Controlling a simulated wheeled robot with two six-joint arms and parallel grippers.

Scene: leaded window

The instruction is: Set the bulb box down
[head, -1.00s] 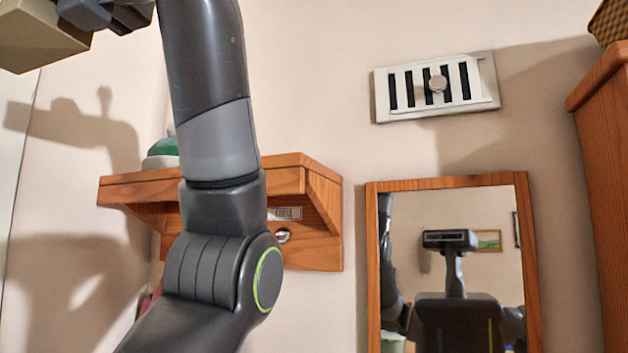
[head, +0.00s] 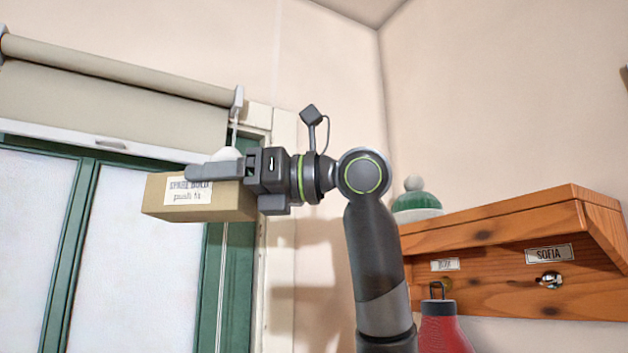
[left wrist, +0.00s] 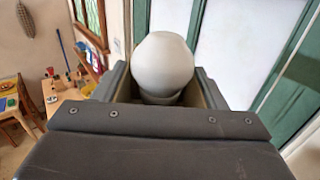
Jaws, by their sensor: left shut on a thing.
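The bulb box (head: 160,194) is a tan cardboard box with a printed white label. It is held up in the air in front of the window in the head view. My left gripper (head: 208,171) is shut on it, with one dark finger along the labelled side. In the left wrist view, a round white bulb (left wrist: 163,65) sits in the open top of the box (left wrist: 211,92), between the fingers of my left gripper (left wrist: 160,95). The underside of the box is hidden in the wrist view. My right gripper is not in view.
A green-framed window (head: 60,245) with a roller blind (head: 110,85) is behind the box. A wooden shelf (head: 500,240) with name labels and hooks is at right, with a green-and-white hat (head: 418,203) on it. A wooden table (left wrist: 75,100) stands far below.

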